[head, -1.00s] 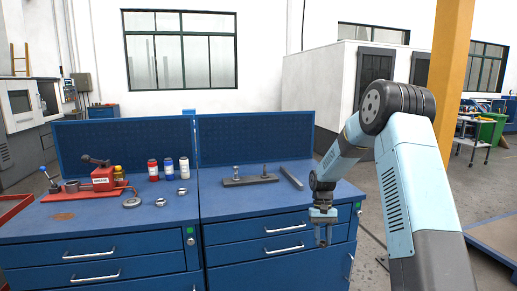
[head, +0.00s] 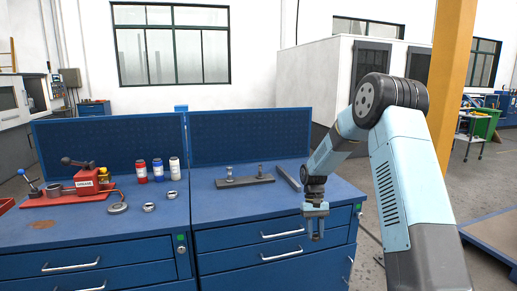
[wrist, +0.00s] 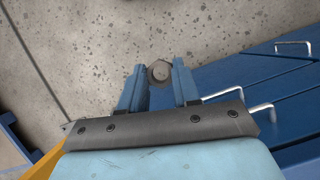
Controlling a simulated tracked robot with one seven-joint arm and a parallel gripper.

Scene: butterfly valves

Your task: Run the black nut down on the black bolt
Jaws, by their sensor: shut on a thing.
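My gripper (head: 315,226) hangs in front of the right-hand bench section, beyond its front edge. In the wrist view my gripper (wrist: 159,80) is shut on a small dark hexagonal nut (wrist: 159,72), held at the fingertips with bare floor behind it. A flat dark plate (head: 245,182) lies on the right bench top, left of and beyond my gripper. Two upright bolts stand on it: a left one (head: 229,173) with a wider light top, and a thinner, darker right one (head: 260,170). The thread is too small to see.
A loose grey bar (head: 287,178) lies right of the plate. The left bench holds a red vice-like tool (head: 88,180), several bottles (head: 158,170) and metal rings (head: 149,207). Blue back panels (head: 250,137) stand behind. Drawer handles (head: 282,252) stick out in front.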

